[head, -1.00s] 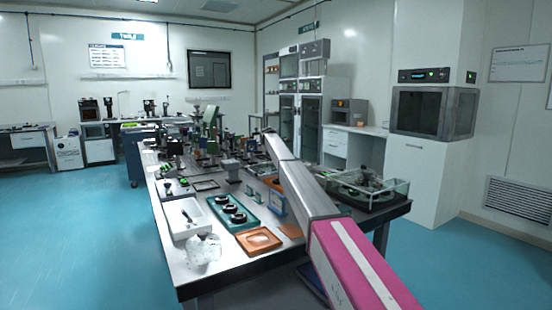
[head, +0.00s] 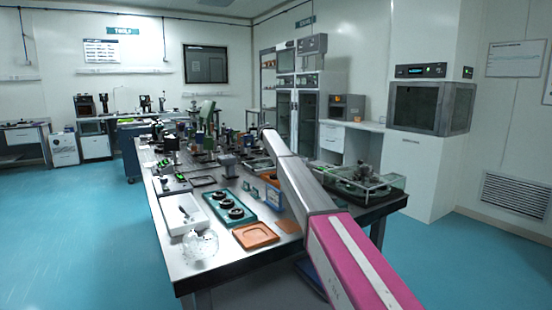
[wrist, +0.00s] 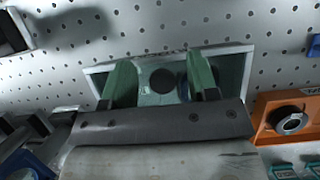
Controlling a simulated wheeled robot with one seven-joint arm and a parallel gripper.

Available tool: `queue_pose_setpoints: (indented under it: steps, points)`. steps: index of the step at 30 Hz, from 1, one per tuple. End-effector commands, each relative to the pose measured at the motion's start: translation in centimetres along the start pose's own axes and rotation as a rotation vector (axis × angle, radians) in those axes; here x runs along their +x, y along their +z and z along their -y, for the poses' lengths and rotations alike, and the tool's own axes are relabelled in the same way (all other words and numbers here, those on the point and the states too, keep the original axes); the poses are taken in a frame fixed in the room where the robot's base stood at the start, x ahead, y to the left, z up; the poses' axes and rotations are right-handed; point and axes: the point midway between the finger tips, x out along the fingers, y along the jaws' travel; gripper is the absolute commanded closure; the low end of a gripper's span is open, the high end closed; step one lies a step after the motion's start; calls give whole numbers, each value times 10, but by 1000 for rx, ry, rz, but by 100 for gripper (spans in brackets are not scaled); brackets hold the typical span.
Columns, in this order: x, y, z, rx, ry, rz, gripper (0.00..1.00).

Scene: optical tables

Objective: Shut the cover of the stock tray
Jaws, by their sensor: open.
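In the wrist view, my gripper (wrist: 157,82) has its two green fingers spread apart over a shallow white-rimmed box (wrist: 91,73) with a pale green inside. A dark round disc shows between the fingers. The box may be the stock tray; its label is unreadable, and I cannot tell how its cover stands. The fingers and the grey gripper body hide its near side. I cannot tell whether the fingers touch it. In the head view, my arm reaches over the table, and the gripper cannot be made out at its far end.
In the wrist view, an orange holder (wrist: 262,128) with a metal ring stands close on the right. In the head view, a white tray (head: 168,222), a green tray (head: 215,200) and an orange tray (head: 254,235) occupy the table's front left. A clear-walled case (head: 385,190) stands at right.

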Motion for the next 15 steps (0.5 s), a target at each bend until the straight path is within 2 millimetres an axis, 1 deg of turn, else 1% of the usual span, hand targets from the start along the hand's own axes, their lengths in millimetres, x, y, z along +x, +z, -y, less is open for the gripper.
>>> queue_pose_setpoints:
  steps: [5, 8, 11, 15]
  points:
    - [-9, -1, 0, -1, 1, -1, 46]
    - [-20, -1, 0, -1, 1, -1, 46]
    - [-35, -1, 0, 0, 0, -1, 46]
    - [-61, 1, 0, 1, 1, 1, 46]
